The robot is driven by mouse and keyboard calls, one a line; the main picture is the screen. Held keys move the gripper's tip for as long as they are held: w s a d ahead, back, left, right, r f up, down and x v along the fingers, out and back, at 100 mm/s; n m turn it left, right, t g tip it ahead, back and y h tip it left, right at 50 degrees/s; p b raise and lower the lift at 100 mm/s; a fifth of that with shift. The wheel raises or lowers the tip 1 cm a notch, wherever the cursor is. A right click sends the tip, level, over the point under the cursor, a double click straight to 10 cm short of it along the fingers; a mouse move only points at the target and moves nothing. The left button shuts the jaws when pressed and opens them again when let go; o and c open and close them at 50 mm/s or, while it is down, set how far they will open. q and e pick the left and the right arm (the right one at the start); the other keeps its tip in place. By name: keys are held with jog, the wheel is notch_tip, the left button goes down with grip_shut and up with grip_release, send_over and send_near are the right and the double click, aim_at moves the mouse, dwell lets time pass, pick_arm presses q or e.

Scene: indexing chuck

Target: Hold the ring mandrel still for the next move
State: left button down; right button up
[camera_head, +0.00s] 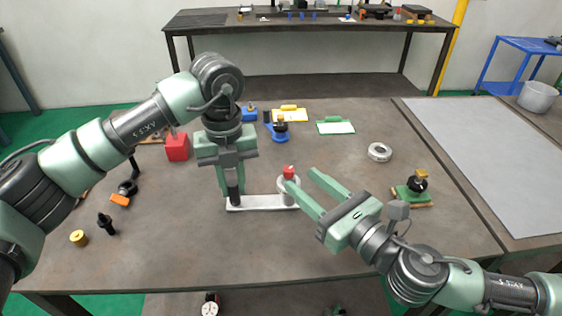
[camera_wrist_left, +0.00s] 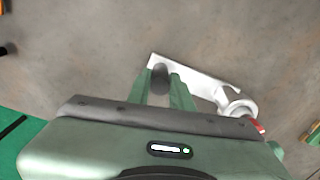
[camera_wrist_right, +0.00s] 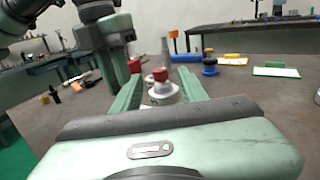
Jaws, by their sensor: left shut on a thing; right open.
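A pale flat bar (camera_head: 262,203) lies on the table. A dark upright post (camera_wrist_left: 160,78) stands at its left end, and my left gripper (camera_head: 235,190) is shut on it from above. At the right end is a pale round hub with a red top (camera_head: 288,172); in the right wrist view the hub (camera_wrist_right: 163,96) sits between my right fingers. My right gripper (camera_head: 300,178) is open, its fingers pointing towards the hub; contact cannot be told. A grey tapered rod (camera_wrist_right: 165,50) shows behind the red top. I cannot tell for certain which part is the ring mandrel.
A red cube (camera_head: 177,147) is behind my left arm. Blue parts, clipboards (camera_head: 335,127), a grey ring (camera_head: 380,152) and a green-based part (camera_head: 412,190) stand further back and right. Small black and yellow parts (camera_head: 79,238) lie front left. The front middle is clear.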

jog(key=x, duration=0.8)
jog(key=shift+w+a, duration=0.15)
jog(key=shift+w, duration=0.15)
grip_shut()
